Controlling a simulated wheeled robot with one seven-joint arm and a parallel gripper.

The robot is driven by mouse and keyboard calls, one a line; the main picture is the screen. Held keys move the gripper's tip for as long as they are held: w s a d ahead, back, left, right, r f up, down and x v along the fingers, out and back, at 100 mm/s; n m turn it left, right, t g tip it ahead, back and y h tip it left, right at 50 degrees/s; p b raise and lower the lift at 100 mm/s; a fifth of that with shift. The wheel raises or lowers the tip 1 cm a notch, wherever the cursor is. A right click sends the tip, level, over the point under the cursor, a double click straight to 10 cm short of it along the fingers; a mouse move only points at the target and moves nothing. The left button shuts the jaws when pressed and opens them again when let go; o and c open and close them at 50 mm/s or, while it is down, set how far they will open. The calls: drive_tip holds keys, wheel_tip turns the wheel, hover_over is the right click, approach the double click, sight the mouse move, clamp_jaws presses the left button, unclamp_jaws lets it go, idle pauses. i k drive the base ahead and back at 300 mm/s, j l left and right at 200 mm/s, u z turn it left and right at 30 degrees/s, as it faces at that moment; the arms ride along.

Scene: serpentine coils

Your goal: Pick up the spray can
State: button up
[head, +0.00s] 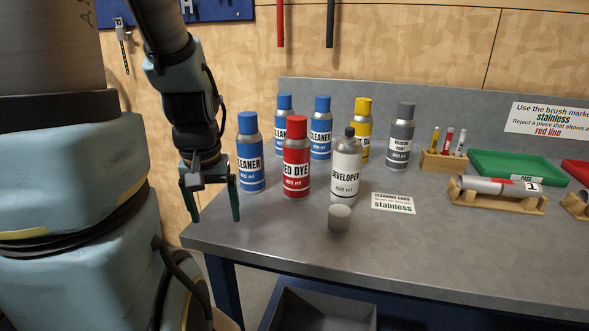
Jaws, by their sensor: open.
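Several spray cans stand upright on the grey bench. At the front are a blue cleaner can (250,165), a red dye can (296,165) and a white developer can (345,175), whose grey cap (339,219) seems to sit on the bench before it. Behind them are two more blue cleaner cans (321,135) (285,112), a yellow-capped can (362,135) partly hidden by the developer can, and a grey paint can (400,140). My gripper (213,215) is open and empty, fingers pointing down, left of the front blue can near the bench's left edge.
A "stainless" card (393,203) lies right of the developer can. Further right are a marker holder (443,161), a green tray (517,165) and a wooden cradle (497,199) with a metal tube. The front middle of the bench (430,255) is clear. A grey bin (318,310) sits below.

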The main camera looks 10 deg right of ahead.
sight(348, 152)
drive_tip(key=u, duration=0.4)
drive_tip(key=k+l+u, duration=0.1)
drive_tip(key=u, duration=0.35)
drive_tip(key=k+l+u, duration=0.15)
drive_tip(key=u, duration=0.25)
drive_tip(key=k+l+u, duration=0.1)
drive_tip(key=u, duration=0.35)
drive_tip(key=k+l, duration=0.1)
drive_tip(key=k, duration=0.4)
drive_tip(key=k+l, duration=0.1)
drive_tip(key=k, duration=0.45)
